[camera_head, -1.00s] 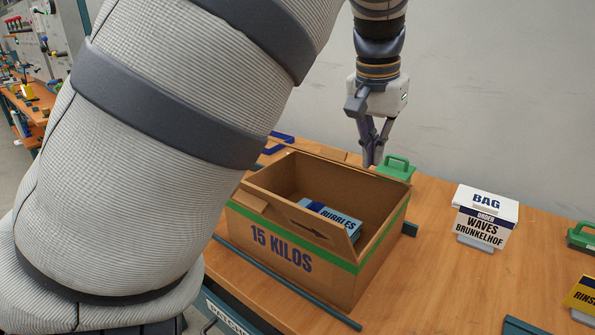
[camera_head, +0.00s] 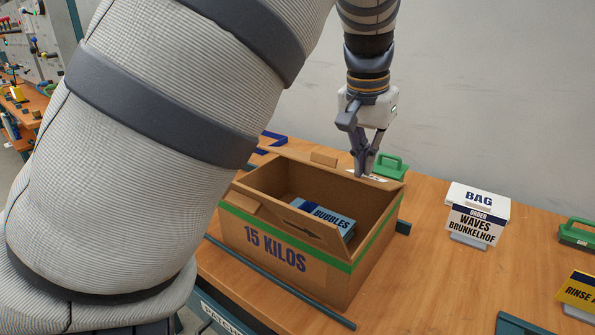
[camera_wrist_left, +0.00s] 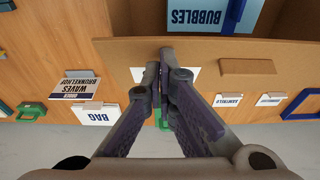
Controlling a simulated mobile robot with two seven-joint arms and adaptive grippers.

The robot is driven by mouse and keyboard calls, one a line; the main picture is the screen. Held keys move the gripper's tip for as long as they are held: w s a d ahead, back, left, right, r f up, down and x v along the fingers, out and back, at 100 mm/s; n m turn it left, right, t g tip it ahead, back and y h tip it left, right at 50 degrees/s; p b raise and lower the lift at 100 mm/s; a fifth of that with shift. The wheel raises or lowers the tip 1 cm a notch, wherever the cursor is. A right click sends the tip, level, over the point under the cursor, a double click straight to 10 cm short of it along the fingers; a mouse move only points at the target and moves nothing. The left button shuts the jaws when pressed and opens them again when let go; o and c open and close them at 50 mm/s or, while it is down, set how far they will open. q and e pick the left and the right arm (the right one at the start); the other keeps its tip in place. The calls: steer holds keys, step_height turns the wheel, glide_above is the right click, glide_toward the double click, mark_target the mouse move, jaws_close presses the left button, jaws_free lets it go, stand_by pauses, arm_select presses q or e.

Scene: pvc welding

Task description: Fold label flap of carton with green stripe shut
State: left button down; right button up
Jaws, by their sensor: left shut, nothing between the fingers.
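The carton with the green stripe (camera_head: 290,248) stands on the workbench, marked "15 KILOS", its top open. A blue "BUBBLES" box (camera_head: 325,218) lies inside; it also shows in the left wrist view (camera_wrist_left: 205,17). The label flap (camera_wrist_left: 110,52) is at the far rim and extends outward, not over the opening. Its white label (camera_wrist_left: 137,74) is partly hidden by my fingers. My left gripper (camera_head: 362,174) is shut and empty, pointing down with its fingertips at this flap; I cannot tell whether they touch it. The near flap, with an arrow, leans up at the front rim.
A white "BAG" sign (camera_head: 478,212) stands right of the carton. A green-handled item (camera_head: 388,167) is behind it. Another green item (camera_head: 577,234) and a yellow sign (camera_head: 577,292) are at the right. A wall closes off the back.

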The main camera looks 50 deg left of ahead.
mark_target(363, 178)
arm_select(q)
steer(key=shift+f, duration=2.05)
step_height(363, 178, up, 10)
steer(key=shift+r, duration=0.1)
steer(key=shift+f, duration=0.2)
